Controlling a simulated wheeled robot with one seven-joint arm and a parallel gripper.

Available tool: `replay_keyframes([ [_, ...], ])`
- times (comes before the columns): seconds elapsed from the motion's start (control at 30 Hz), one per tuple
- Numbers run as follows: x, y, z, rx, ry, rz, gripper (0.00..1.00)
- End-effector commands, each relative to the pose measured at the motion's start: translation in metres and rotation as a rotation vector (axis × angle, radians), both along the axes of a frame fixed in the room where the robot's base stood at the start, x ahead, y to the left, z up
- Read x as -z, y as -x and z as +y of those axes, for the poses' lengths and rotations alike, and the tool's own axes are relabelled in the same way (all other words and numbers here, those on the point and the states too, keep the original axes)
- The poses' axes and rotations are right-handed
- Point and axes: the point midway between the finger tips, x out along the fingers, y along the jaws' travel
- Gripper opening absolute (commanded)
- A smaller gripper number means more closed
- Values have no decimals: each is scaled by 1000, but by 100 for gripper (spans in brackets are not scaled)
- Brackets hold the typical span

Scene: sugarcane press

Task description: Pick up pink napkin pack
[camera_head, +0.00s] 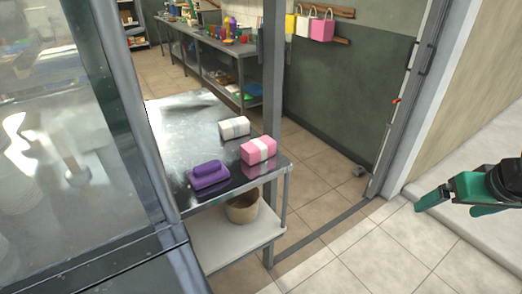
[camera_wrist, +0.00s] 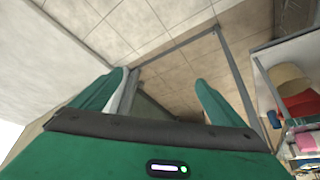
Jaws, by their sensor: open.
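The pink napkin pack (camera_head: 251,153), a block with a white band around it, sits near the right corner of a metal table (camera_head: 180,136). My gripper (camera_head: 448,203), green with a dark wrist, is at the right edge of the head view, well to the right of the table and apart from the pack. In the wrist view my gripper (camera_wrist: 160,82) has its two green fingers spread, with only floor and a frame edge beyond them. A pink patch (camera_wrist: 306,142) shows at that view's right edge; I cannot tell whether it is the pack.
A white pack (camera_head: 234,127) lies behind the pink one, and a purple pack (camera_head: 208,175) lies in front-left. A basket (camera_head: 242,207) stands on the lower shelf. A vertical metal post (camera_head: 272,80) rises beside the table. Tiled floor (camera_head: 350,255) between table and gripper is clear.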

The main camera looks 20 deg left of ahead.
Motion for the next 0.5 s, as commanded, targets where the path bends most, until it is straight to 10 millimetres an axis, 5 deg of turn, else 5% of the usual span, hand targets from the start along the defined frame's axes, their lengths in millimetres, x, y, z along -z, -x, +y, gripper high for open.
replay_keyframes([
  [0.03,1,-21,42,-115,-10,-65,94],
  [0.13,-6,-50,128,-320,-58,-212,94],
  [0.3,-26,-53,269,-591,-192,-430,94],
  [0.4,-38,-40,328,-689,-272,-520,94],
  [0.5,-47,-26,367,-746,-335,-580,94],
])
